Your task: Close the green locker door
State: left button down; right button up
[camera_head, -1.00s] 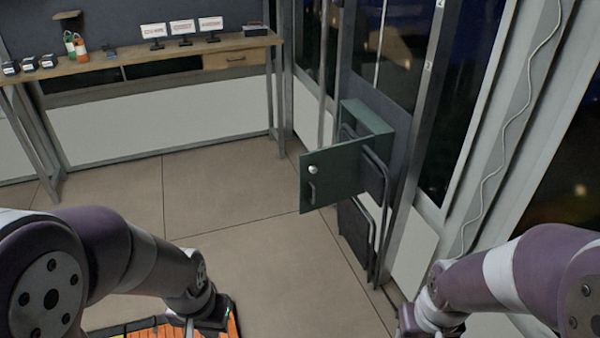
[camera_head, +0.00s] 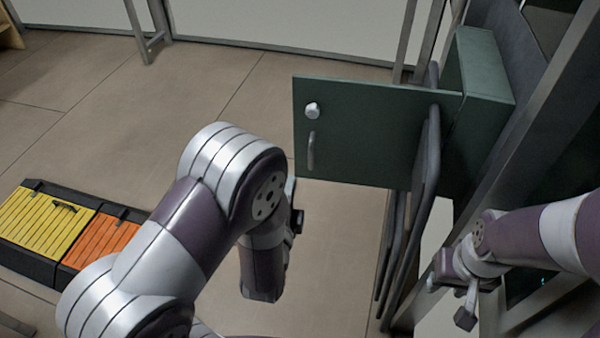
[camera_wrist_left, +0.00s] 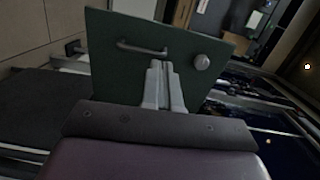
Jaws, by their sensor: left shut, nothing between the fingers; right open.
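The green locker door (camera_head: 365,135) stands open, swung out to the left from the green locker box (camera_head: 485,70) on the wall. It has a round silver knob (camera_head: 312,110) and a bar handle (camera_head: 311,152). The left wrist view also shows the door (camera_wrist_left: 115,60), its handle (camera_wrist_left: 142,48) and its knob (camera_wrist_left: 202,62). My left gripper (camera_wrist_left: 160,75) is shut and empty, in front of the door's face between handle and knob; I cannot tell if it touches. My left arm mostly hides it in the head view. My right gripper (camera_head: 453,300) is open and empty, low right of the door.
Dark folded frames (camera_head: 405,220) lean against the wall below the locker, close to the door. A black case with yellow and orange panels (camera_head: 65,230) lies on the floor at left. The tiled floor (camera_head: 150,110) left of the door is clear. Window frames rise at right.

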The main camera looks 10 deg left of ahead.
aim_at(300, 134)
pick_arm(q)
jog(key=shift+m+t, duration=0.3)
jog(key=w+b, duration=0.1)
jog(key=w, duration=0.3)
jog(key=w+b, duration=0.1)
jog(key=w, duration=0.3)
jog(key=w+a+b, duration=0.1)
jog(key=w, duration=0.3)
jog(key=shift+a, duration=0.1)
jog(key=shift+w, duration=0.65)
pick_arm(e)
jog(key=shift+s+a+f, duration=0.1)
jog(key=shift+f, duration=0.9)
jog(key=shift+s+a+f, duration=0.1)
jog(key=shift+f, duration=0.9)
